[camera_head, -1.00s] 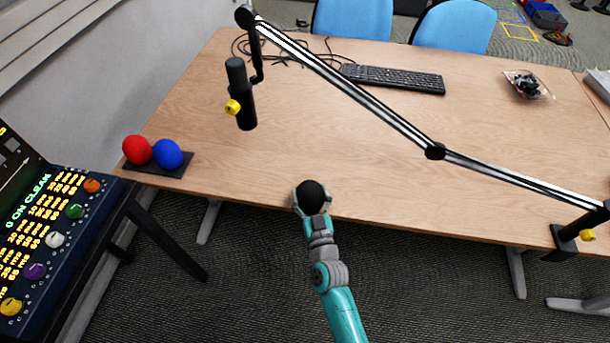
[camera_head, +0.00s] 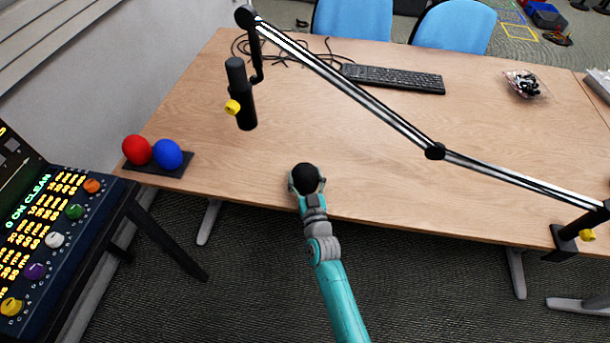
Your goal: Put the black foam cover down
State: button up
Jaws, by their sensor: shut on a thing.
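The black foam cover (camera_head: 306,177) is a round black ball. It sits in the jaws of my gripper (camera_head: 305,184), over the front part of the wooden table (camera_head: 390,190), near its front edge. My gripper is shut on it, with grey fingers on either side. I cannot tell whether the cover touches the table top or hangs just above it. The underside of the cover is hidden.
A red foam cover (camera_head: 137,150) and a blue one (camera_head: 167,154) sit on a dark tray (camera_head: 150,171) at the table's left. A microphone (camera_head: 240,95) hangs from a boom arm (camera_head: 345,82) above the table. A keyboard (camera_head: 393,78) lies at the back. The table's middle is clear.

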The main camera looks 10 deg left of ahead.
jog(key=o, duration=0.8)
jog(key=shift+f, duration=0.1)
jog(key=v, duration=1.2)
